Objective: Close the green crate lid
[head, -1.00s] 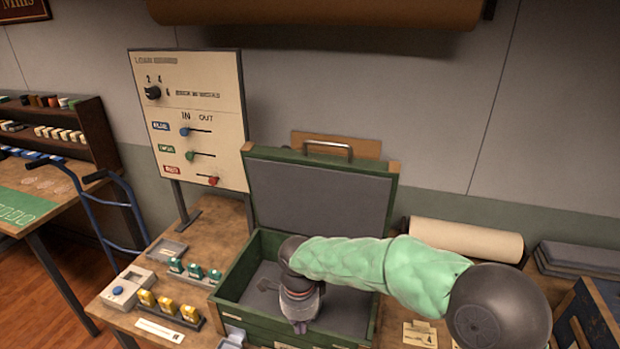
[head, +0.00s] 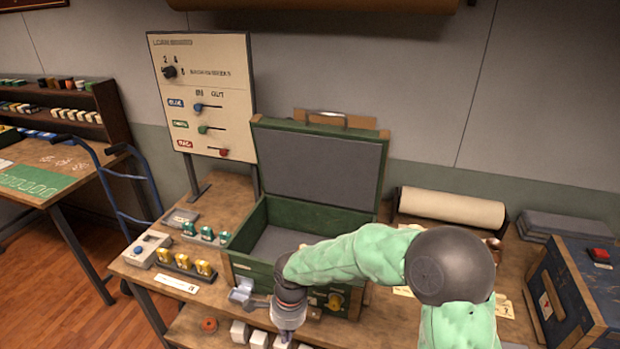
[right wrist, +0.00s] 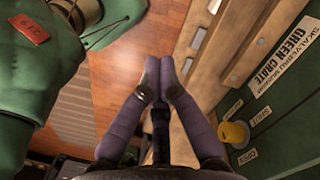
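The green crate (head: 245,238) stands on the wooden bench with its lid (head: 320,165) raised and leaning back. The lid shows a grey lining, and its metal handle (head: 327,116) is at the top edge. The crate's grey interior is partly hidden by my right arm. My right gripper (head: 286,335) points down in front of the crate, outside it, and holds nothing visible. In the right wrist view its fingers (right wrist: 160,68) are together at the tips. The crate's labelled front (right wrist: 285,90) with a yellow knob (right wrist: 235,133) lies to the right there. My left gripper is out of view.
Green blocks (head: 206,233) and yellow blocks (head: 180,262) sit left of the crate. A paper roll (head: 450,207) and a dark blue crate (head: 575,290) are at right. White blocks (head: 258,339) lie on the lower shelf.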

